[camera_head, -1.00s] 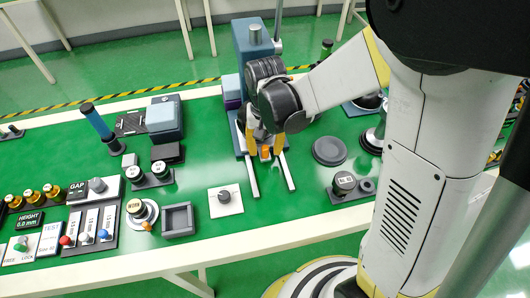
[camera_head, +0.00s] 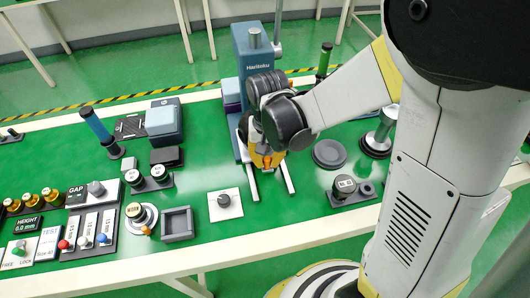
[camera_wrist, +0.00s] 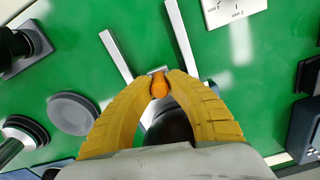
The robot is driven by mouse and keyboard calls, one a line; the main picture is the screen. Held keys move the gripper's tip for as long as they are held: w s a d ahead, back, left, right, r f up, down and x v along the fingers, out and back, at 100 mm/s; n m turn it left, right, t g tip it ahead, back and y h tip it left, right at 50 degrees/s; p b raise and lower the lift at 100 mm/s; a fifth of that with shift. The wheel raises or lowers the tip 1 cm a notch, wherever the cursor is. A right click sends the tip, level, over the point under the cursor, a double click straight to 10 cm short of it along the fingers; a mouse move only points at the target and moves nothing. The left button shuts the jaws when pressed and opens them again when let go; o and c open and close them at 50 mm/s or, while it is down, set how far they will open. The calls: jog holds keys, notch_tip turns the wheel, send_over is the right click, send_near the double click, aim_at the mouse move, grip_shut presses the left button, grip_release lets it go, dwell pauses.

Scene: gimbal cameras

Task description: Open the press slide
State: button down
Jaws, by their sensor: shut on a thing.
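The blue press (camera_head: 257,68) stands at the back middle of the green table. Two pale slide rails (camera_head: 250,178) run from its base toward the table's front edge. An orange knob (camera_wrist: 159,87) sits at the front of the slide, between the rails. My gripper (camera_head: 265,161) has its yellow fingers shut on this knob, which shows between the fingertips in the wrist view. A dark rounded part (camera_wrist: 170,127) lies behind the knob between the fingers. My wrist and the fingers hide most of the slide and the press's lower part.
A white plate with a dark knob (camera_head: 224,200) lies left of the rails, with a grey square tray (camera_head: 177,223) beyond it. A dark round disc (camera_head: 329,154) and a block with a black cylinder (camera_head: 345,187) lie to the right. The table directly before the rails is clear.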

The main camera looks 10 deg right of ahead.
jog(key=s, duration=1.1)
jog(key=shift+s+p, duration=0.3)
jog(key=shift+s, duration=0.1)
jog(key=c, duration=1.3)
grip_release()
jog(key=shift+s, duration=0.1)
jog(key=shift+r, duration=0.1)
notch_tip(320, 180, up, 12)
jog(key=shift+d, duration=0.1)
